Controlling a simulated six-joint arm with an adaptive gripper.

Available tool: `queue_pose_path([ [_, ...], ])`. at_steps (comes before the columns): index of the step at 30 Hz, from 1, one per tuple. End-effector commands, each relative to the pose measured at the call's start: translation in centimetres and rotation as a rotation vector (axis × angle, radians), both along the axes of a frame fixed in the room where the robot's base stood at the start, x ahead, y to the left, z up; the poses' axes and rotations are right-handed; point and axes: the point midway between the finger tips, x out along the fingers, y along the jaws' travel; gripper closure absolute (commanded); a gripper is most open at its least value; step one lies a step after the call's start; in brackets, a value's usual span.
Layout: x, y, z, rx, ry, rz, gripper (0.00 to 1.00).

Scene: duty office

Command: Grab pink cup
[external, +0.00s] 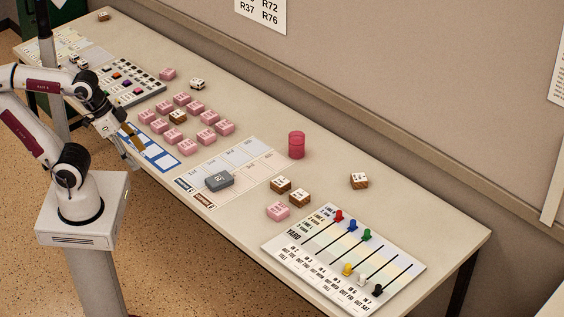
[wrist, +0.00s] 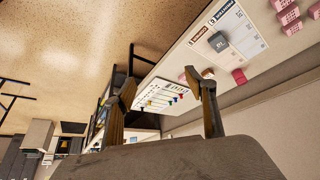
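The pink cup (external: 297,145) stands upright on the long desk (external: 440,225), near its back edge and right of the sheet with the grey block. In the wrist view, a small reddish shape (wrist: 239,76) beside the grid sheet looks like the cup. My gripper (external: 131,147) is at the desk's front edge on the left, far from the cup. In the wrist view, my gripper (wrist: 165,84) has its two fingers spread wide with nothing between them, so it is open and empty.
A grey block (external: 219,181) lies on a printed sheet. Several pink blocks (external: 207,136) are grouped left of the cup. Brown-and-white blocks (external: 299,198) sit in front of it. A board with coloured pegs (external: 345,262) fills the right end. A wall runs behind the desk.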

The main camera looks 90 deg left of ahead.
Motion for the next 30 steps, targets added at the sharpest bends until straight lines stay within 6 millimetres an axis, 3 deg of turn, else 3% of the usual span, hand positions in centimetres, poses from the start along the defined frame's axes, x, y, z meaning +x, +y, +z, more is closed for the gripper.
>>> queue_pose_path([
  [11,0.1,0.1,0.0,0.0,-0.001,0.001,0.41],
  [17,1.5,0.7,0.3,0.012,-0.016,0.02,0.41],
  [30,10.3,5.4,1.7,0.08,-0.121,0.112,0.41],
])
